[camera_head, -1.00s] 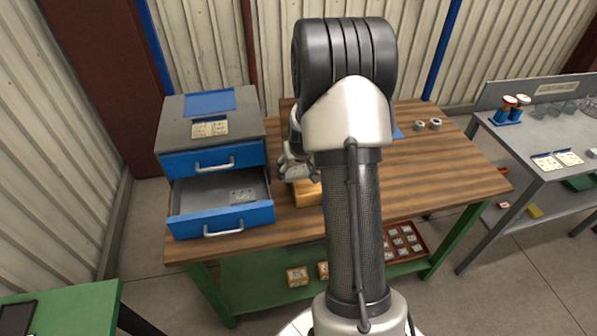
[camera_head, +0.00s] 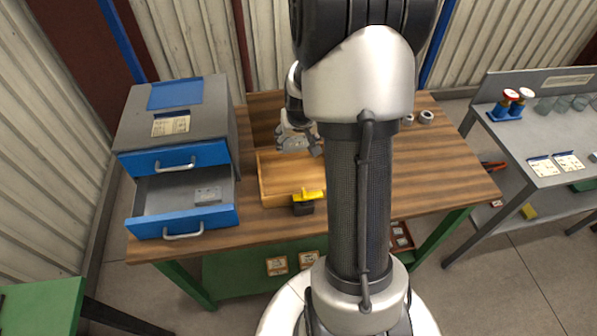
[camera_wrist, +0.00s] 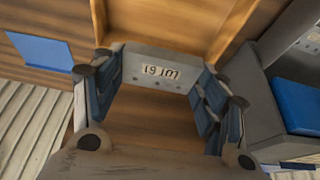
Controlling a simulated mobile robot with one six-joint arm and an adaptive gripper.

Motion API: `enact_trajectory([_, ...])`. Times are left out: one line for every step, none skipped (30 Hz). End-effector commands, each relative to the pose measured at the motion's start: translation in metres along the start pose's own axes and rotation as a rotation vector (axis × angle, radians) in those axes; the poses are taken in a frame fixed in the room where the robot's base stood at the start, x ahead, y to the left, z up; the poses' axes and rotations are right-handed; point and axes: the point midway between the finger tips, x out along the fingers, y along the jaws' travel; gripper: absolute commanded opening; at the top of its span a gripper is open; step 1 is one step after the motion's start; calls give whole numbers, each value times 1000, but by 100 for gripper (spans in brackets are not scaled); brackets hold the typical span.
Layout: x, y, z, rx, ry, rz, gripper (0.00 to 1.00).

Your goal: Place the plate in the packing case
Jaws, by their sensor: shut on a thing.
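My gripper (camera_head: 297,143) is above the back part of the packing case in the head view. In the wrist view my gripper (camera_wrist: 157,75) is shut on a grey metal plate (camera_wrist: 140,57) with a pale stamped number label. The plate lies across between the two fingers, above the wooden case. The packing case (camera_head: 263,183) is an open, shallow wooden box on the bench; its edge also shows in the wrist view (camera_wrist: 233,30). My arm hides part of the case's right side. The plate is hard to make out in the head view.
A grey cabinet (camera_head: 222,115) with blue drawers stands left of the case. Its lower drawer (camera_head: 185,222) is open and holds another grey piece (camera_head: 208,195). A yellow and black tool (camera_head: 308,200) is at the case's front right corner. Metal rings (camera_head: 426,117) lie on the bench's right.

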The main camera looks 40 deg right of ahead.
Motion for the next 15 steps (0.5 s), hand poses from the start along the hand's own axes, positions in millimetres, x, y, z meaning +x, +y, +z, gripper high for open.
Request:
enact_trajectory([18,0,8,1,-4,0,36])
enact_trajectory([26,0,11,2,-2,0,36])
enact_trajectory([36,0,16,1,-4,0,36])
enact_trajectory([44,0,18,1,-2,0,36])
enact_trajectory([52,0,22,2,-3,0,36])
enact_trajectory([62,0,26,1,-1,0,36])
enact_trajectory([68,0,29,2,-2,0,36])
enact_trajectory([75,0,31,2,-1,0,36])
enact_trajectory([83,0,34,2,1,0,36])
enact_trajectory([87,0,36,2,1,0,36])
enact_trajectory([91,0,37,0,1,0,36])
enact_trajectory([95,0,38,1,2,0,36])
enact_trajectory([97,0,39,2,2,0,36])
enact_trajectory([98,0,39,1,2,0,36])
enact_trajectory([99,0,40,0,3,0,36])
